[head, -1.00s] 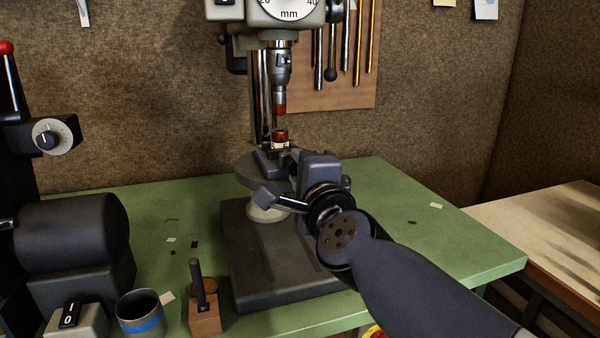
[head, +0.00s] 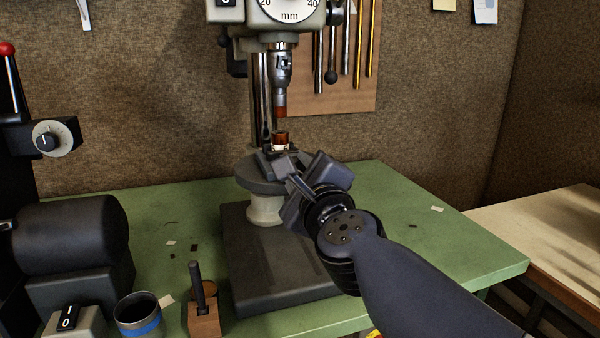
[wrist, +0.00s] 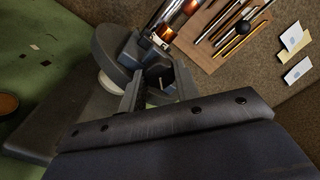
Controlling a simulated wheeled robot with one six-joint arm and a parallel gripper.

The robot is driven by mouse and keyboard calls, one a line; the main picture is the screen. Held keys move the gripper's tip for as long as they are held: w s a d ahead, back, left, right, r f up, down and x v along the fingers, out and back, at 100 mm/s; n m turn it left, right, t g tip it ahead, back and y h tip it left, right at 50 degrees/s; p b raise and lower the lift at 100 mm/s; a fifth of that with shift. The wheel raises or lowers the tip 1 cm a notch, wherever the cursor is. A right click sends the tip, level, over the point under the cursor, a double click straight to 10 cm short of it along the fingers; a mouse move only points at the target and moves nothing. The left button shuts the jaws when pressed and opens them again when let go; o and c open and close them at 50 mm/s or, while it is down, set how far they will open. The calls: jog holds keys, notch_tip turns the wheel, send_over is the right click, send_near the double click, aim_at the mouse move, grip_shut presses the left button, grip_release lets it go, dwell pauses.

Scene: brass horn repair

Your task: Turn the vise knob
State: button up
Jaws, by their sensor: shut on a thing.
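The small grey vise (head: 266,164) sits on the round drill press table (head: 250,181). A copper-brown cylindrical piece with a pale band (head: 280,141) stands at the vise. My gripper (head: 293,174) is at the vise's near end and hides its knob in the head view. In the wrist view, the vise (wrist: 132,48) lies just beyond my fingers (wrist: 158,80). They close on a dark part at its near end, which I take to be the knob; its outline is mostly hidden. My gripper is tilted in the head view.
The drill chuck (head: 281,68) hangs just above the copper-brown piece. The press base (head: 265,270) stands on the green bench (head: 440,230). A blue-banded cup (head: 138,314), a wooden block with a dark handle (head: 204,316) and a black machine (head: 72,240) are at left. The right bench is clear.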

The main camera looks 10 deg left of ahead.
jog(key=o, duration=1)
jog(key=shift+c, duration=0.2)
jog(key=shift+f, duration=0.1)
jog(key=shift+f, duration=0.15)
